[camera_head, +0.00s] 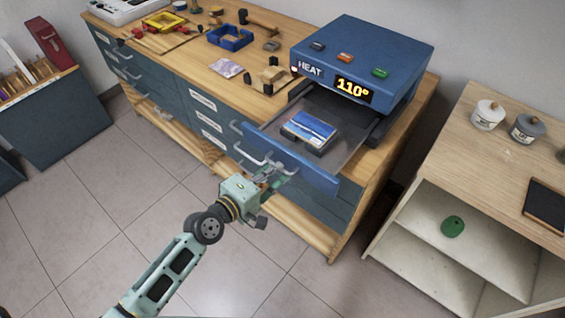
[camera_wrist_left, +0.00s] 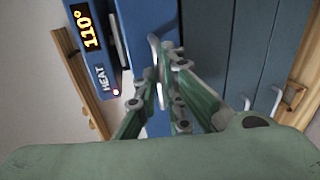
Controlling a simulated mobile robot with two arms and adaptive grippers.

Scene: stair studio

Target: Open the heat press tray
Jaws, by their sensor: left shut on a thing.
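The heat press (camera_head: 372,52) is a blue box on the wooden bench, with a glowing 110° display. It also shows in the left wrist view (camera_wrist_left: 98,75). Its tray (camera_head: 352,132) stands out from beneath it, past the bench's front edge. A blue and white flat item (camera_head: 310,130) lies on the tray. The tray's blue front (camera_head: 318,183) carries a pale handle (camera_head: 252,158), which also shows in the left wrist view (camera_wrist_left: 154,45). My left gripper (camera_head: 276,176) is shut on this handle; its fingers partly hide the grip (camera_wrist_left: 162,88). My right gripper is not in view.
Blue-grey drawers (camera_head: 205,122) lie beneath the bench. A blue bin (camera_head: 230,37) and small tools stand left of the press. A wooden shelf unit (camera_head: 490,150) with jars stands at the right. The tiled floor (camera_head: 110,215) in front is clear.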

